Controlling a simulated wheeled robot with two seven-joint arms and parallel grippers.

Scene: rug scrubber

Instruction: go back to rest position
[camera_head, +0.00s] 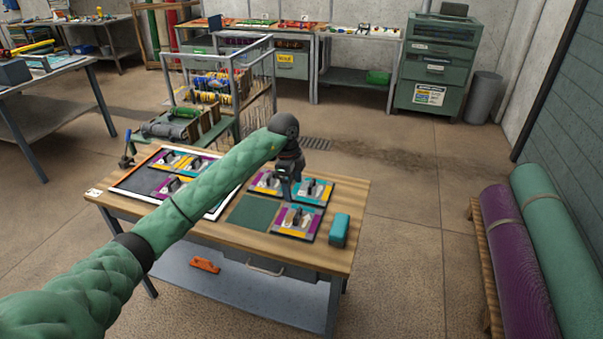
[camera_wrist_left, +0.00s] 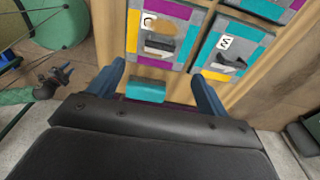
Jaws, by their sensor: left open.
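My left gripper (camera_head: 288,188) hangs over the wooden worktable (camera_head: 200,236), above the group of patterned tiles at its right half. It is open; its two blue fingers (camera_wrist_left: 160,90) show apart in the left wrist view. A teal piece (camera_wrist_left: 146,90) lies between the fingers in that view, and I cannot tell whether it touches them. Tiles marked C (camera_wrist_left: 160,36) and W (camera_wrist_left: 226,45) show beyond the fingers. In the head view a tile (camera_head: 297,221) lies at the front right, beside a bare dark green square (camera_head: 252,214). My right gripper is not in view.
A white-edged tray (camera_head: 128,180) with more tiles is partly behind my left arm. A teal block (camera_head: 339,230) stands at the table's right edge. A wire cart (camera_head: 240,85) stands behind the table. Rolled rugs (camera_head: 510,265) lie at the right. Floor between is clear.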

